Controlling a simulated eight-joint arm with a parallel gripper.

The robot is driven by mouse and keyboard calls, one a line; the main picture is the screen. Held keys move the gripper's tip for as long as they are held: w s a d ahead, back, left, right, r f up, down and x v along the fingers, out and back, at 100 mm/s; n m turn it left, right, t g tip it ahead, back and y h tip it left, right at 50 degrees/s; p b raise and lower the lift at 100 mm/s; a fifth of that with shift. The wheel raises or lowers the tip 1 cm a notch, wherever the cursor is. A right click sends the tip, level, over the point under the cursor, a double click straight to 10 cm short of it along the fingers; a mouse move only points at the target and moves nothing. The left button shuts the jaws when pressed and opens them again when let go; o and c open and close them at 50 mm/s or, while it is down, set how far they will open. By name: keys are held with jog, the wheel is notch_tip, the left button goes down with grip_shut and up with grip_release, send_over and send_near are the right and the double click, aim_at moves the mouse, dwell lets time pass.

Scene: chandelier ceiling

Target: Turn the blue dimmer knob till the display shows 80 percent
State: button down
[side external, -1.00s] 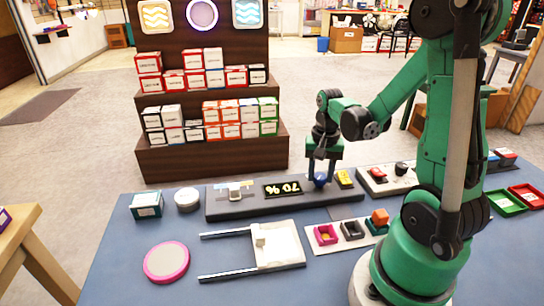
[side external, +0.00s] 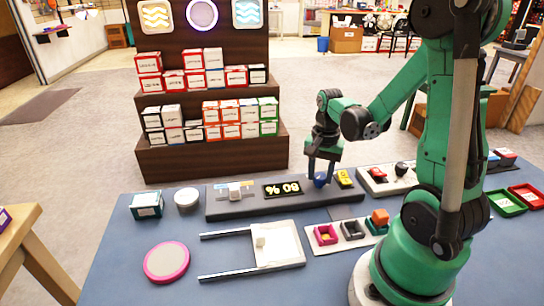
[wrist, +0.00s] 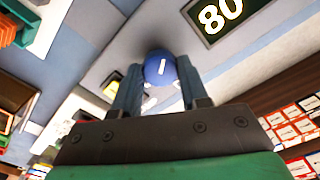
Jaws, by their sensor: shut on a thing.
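The blue dimmer knob (side external: 320,180) sits on the dark grey panel (side external: 222,209), right of the display (side external: 283,188). A white line on the knob's top shows between the fingers. The fingers partly cover the knob in the side view.
A white slider (side external: 235,189) and a yellow block (side external: 344,177) share the panel. A teal box (side external: 146,205) and a white round tin (side external: 187,198) stand left of it. A white tray with rails (side external: 285,258) and a pink-rimmed disc (side external: 166,262) lie in front.

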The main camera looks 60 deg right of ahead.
aim_at(320, 176)
jog(key=shift+c, duration=2.2)
grip_release()
jog(key=shift+r, duration=2.8)
jog(key=w+a+r+n+t, duration=0.2)
jog(key=a+n+t, duration=0.1)
jog(key=a+n, duration=0.4)
jog(key=w+a+r+n+t, duration=0.2)
jog(key=a+n+t, duration=0.2)
jog(key=a+n, duration=0.4)
jog(key=shift+w+a+r+n, duration=0.15)
jog(key=shift+a+r+n, duration=0.15)
jog(key=shift+a, duration=0.4)
